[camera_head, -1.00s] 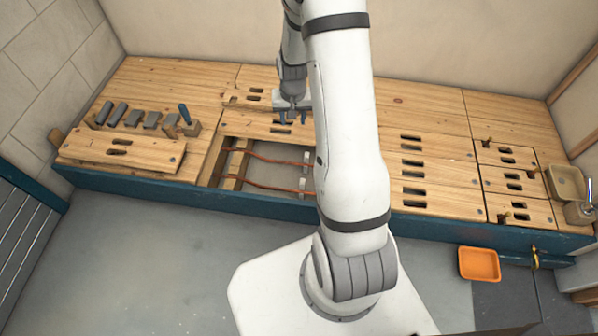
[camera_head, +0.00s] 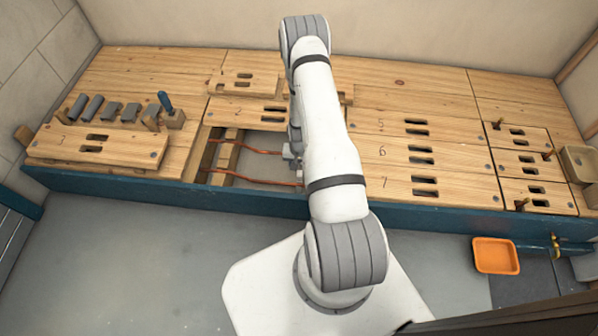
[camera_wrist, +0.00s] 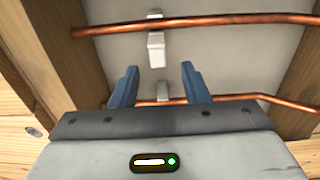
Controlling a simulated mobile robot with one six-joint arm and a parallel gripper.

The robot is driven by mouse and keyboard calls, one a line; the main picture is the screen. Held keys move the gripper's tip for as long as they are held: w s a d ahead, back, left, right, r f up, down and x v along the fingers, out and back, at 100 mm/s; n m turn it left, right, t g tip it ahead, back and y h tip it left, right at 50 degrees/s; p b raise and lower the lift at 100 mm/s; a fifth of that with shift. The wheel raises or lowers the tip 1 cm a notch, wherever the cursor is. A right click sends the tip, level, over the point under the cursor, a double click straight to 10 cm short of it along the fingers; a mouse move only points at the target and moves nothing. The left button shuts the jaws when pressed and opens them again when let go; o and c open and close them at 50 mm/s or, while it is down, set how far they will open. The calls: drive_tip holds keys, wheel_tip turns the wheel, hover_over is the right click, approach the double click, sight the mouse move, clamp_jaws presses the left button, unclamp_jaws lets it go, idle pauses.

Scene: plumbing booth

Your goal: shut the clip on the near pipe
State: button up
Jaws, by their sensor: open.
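The near copper pipe (camera_head: 245,179) runs across the floor opening in the head view, with the far pipe (camera_head: 255,151) behind it. My arm hides their right parts. In the wrist view two pipes show, an upper one (camera_wrist: 220,20) and a lower one (camera_wrist: 245,96); I cannot tell which is the near one. A pale clip (camera_wrist: 156,50) is at the upper pipe, with a small white piece on the pipe's other side. A smaller clip (camera_wrist: 163,91) is at the lower pipe. My gripper (camera_wrist: 160,69) is open and empty, its blue fingers apart around the lower clip's line of sight.
Wooden joists (camera_wrist: 40,55) flank the opening. A lifted board marked 3 (camera_head: 95,145) lies at left, with several grey pieces and a blue-handled tool (camera_head: 165,102) behind it. Fitted boards (camera_head: 440,155) lie at right. An orange tray (camera_head: 496,256) is on the floor.

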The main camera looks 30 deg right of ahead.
sight(298, 173)
drive_tip(key=shift+f+b, duration=0.45)
drive_tip(key=shift+f, duration=1.4)
drive_tip(key=c, duration=0.9)
drive_tip(key=shift+a, duration=0.25)
clamp_jaws()
drive_tip(key=shift+d, duration=0.1)
